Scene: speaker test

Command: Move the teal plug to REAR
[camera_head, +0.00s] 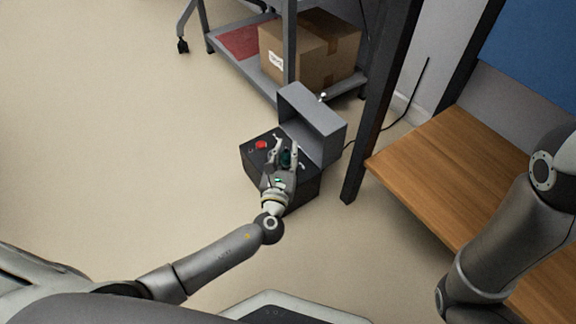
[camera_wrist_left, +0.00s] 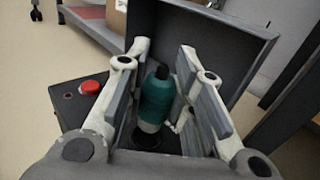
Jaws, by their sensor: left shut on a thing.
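The teal plug (camera_wrist_left: 157,98) stands roughly upright between the fingers of my left gripper (camera_wrist_left: 165,85), with a dark tip on top and a pale lower part. In the head view the plug (camera_head: 287,158) is a small dark teal spot, partly covered by my left gripper (camera_head: 286,150), which is shut on it above the dark box (camera_head: 256,172). A dark round spot lies just below the plug in the wrist view; I cannot tell whether the plug sits in it. No REAR marking is readable. My right gripper is out of view; only its arm shows.
A red button (camera_head: 261,145) is on the box's left. A cardboard box (camera_head: 308,50) rests on the shelf behind. A wooden bench (camera_head: 440,160) stands right. The floor at left is clear.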

